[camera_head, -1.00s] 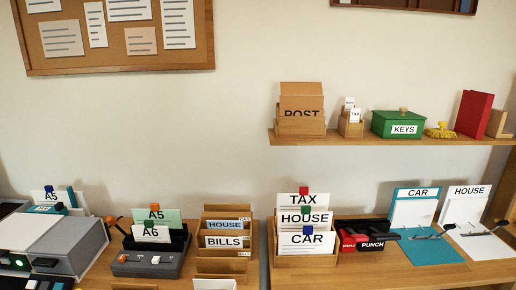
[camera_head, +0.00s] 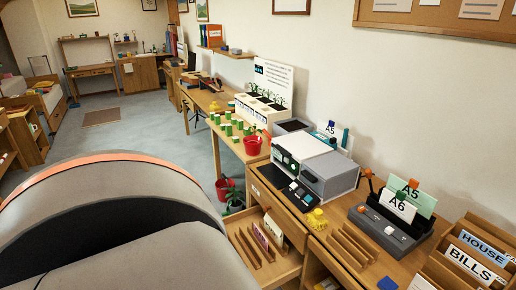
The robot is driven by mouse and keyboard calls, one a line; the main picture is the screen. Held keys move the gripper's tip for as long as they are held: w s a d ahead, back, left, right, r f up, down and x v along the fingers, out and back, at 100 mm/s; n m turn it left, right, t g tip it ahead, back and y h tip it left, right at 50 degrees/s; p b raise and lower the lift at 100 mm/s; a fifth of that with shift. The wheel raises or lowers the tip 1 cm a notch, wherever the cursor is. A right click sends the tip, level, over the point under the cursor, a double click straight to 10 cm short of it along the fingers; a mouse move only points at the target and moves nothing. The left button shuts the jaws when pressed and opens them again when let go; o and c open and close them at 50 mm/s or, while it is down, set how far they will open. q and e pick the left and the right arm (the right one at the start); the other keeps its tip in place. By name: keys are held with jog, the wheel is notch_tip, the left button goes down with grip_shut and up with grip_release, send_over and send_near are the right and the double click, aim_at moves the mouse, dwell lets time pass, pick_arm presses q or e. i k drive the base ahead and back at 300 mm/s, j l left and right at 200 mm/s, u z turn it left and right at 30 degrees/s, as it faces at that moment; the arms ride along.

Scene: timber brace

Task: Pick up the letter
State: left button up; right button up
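No letter can be made out for certain. Several thin upright papers or envelopes (camera_head: 272,230), whitish and pinkish, stand among wooden dividers in an open drawer (camera_head: 243,240) at bottom centre. A wooden letter rack (camera_head: 450,255) with cards marked HOUSE (camera_head: 483,249) and BILLS (camera_head: 470,265) is at the right edge, partly cut off. A white piece (camera_head: 422,284) shows at the bottom edge in front of it; I cannot tell what it is. Neither gripper is in view. A large grey, orange-edged part fills the lower left and hides the floor there.
A grey printer-like machine (camera_head: 318,170) stands on the desk, with a holder (camera_head: 390,222) of A5 and A6 cards to its right. An empty slotted wooden rack (camera_head: 350,247) is in front. Open floor (camera_head: 130,135) lies beyond.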

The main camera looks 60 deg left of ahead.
aim_at(262, 240)
jog(key=u, duration=1.85)
jog(key=i+j+z, duration=0.1)
jog(key=j+z, duration=0.2)
jog(key=j, duration=0.5)
jog(key=j+z, duration=0.35)
jog(key=j, duration=0.5)
jog(key=k+j+z, duration=0.15)
jog(key=j+z, duration=0.15)
jog(key=j, duration=0.5)
jog(key=z, duration=1.35)
